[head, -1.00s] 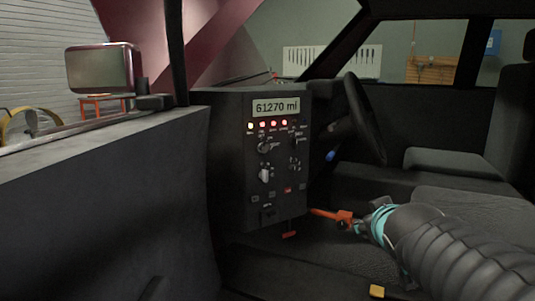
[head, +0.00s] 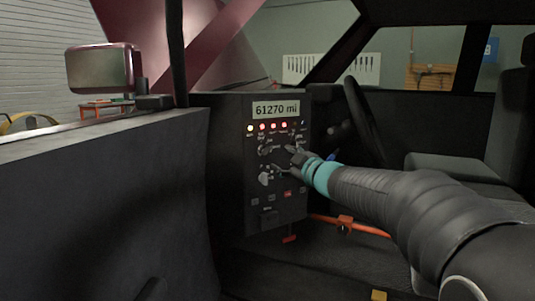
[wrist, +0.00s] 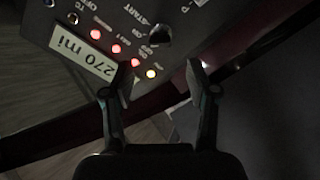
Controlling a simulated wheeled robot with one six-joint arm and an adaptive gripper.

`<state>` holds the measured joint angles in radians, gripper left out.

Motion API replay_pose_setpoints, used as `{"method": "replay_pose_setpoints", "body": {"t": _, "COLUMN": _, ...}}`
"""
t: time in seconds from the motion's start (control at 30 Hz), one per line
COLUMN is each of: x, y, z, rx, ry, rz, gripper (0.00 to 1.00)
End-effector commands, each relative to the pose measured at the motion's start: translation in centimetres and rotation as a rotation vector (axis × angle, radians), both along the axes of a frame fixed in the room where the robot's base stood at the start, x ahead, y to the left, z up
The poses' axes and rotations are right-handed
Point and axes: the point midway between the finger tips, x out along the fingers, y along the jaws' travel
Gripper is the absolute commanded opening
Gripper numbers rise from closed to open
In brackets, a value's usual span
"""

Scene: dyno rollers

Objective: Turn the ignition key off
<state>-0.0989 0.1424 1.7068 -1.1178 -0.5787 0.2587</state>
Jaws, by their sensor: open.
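The ignition switch (head: 265,149) appears as a small dark knob at the upper left of the dark control panel (head: 255,190). In the wrist view, upside down, the dark knob (wrist: 159,37) sits beside ON and START lettering. Its exact turned position is too dark to read. My gripper (head: 286,161) is in front of the panel, just right of the ignition switch in the head view. In the wrist view my gripper (wrist: 160,78) is open and empty, with the knob beyond the gap between its fingertips and apart from them.
The display (head: 276,109) reads 61270 mi above a row of lit yellow and red lamps (head: 273,127). A lower knob (head: 264,179) is on the panel. The steering wheel (head: 368,120) stands to the right. An orange bar (head: 345,224) runs below my arm. The door (head: 105,205) fills the left.

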Motion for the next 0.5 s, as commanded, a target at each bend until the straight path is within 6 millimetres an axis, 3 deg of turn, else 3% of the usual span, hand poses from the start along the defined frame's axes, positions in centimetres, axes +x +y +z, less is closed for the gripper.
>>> {"method": "replay_pose_setpoints", "body": {"t": 0.3, "x": 4.8, "y": 3.4, "z": -0.1, "rx": 0.0, "ry": 0.001, "rz": 0.001, "gripper": 0.58}}
{"method": "replay_pose_setpoints", "body": {"t": 0.5, "x": 6.9, "y": 4.8, "z": 0.0, "rx": 0.0, "ry": 0.001, "rz": -0.001, "gripper": 0.58}}
